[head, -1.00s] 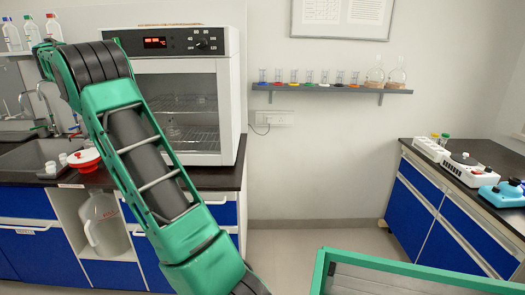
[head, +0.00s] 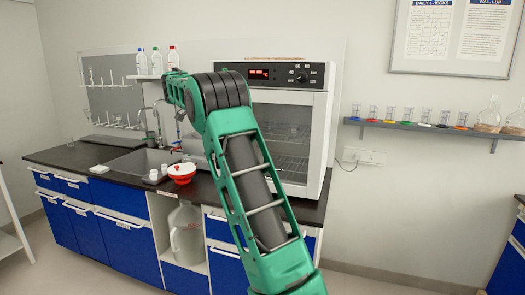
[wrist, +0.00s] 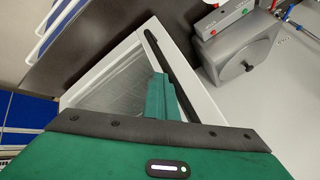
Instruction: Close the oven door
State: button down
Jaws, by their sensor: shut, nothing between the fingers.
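The white oven (head: 333,125) stands on the counter, with its control panel above a glazed front. Wire racks show behind the glass. My arm crosses the oven's left side in the head view and hides that edge and my gripper. In the wrist view, the oven door (wrist: 112,75) has a white frame, a glass pane and a long black handle (wrist: 172,75). My gripper (wrist: 160,88) is shut and empty, its fingers over the pane beside the handle. I cannot tell whether they touch the door, or how wide any door gap is.
A grey machine (wrist: 240,62) with a knob stands close beside the handle. A red-and-white container (head: 182,173) sits on the counter near the sink (head: 140,162). Shelf glassware (head: 425,116) is at the right. Floor right of the cabinets is clear.

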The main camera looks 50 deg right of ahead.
jog(key=s+a+f+v, duration=0.1)
jog(key=s+v, duration=0.1)
jog(key=v, duration=1)
jog(key=shift+f, duration=0.2)
jog(key=shift+a, duration=0.15)
jog(key=s+a+f+n+g+y, duration=0.1)
jog(key=s+f+n, duration=0.3)
jog(key=s, duration=0.6)
jog(key=s+a+f+n+y, duration=0.1)
jog(key=s+f+n+y, duration=0.15)
jog(key=s, duration=0.75)
jog(key=s+a+f+n+y, duration=0.1)
jog(key=s+a+f+n, duration=0.2)
jog(key=s, duration=0.6)
jog(key=s+a+f+n+g+y, duration=0.1)
jog(key=s+a+f+n, duration=0.2)
jog(key=s+a+f, duration=0.5)
jog(key=s+a+f+n+y, duration=0.1)
jog(key=s+a+f+n, duration=0.3)
jog(key=s+f, duration=0.3)
jog(key=s+a, duration=0.1)
jog(key=s, duration=0.2)
jog(key=shift+a+g, duration=0.25)
jog(key=shift+g, duration=0.15)
jog(key=shift+y, duration=0.25)
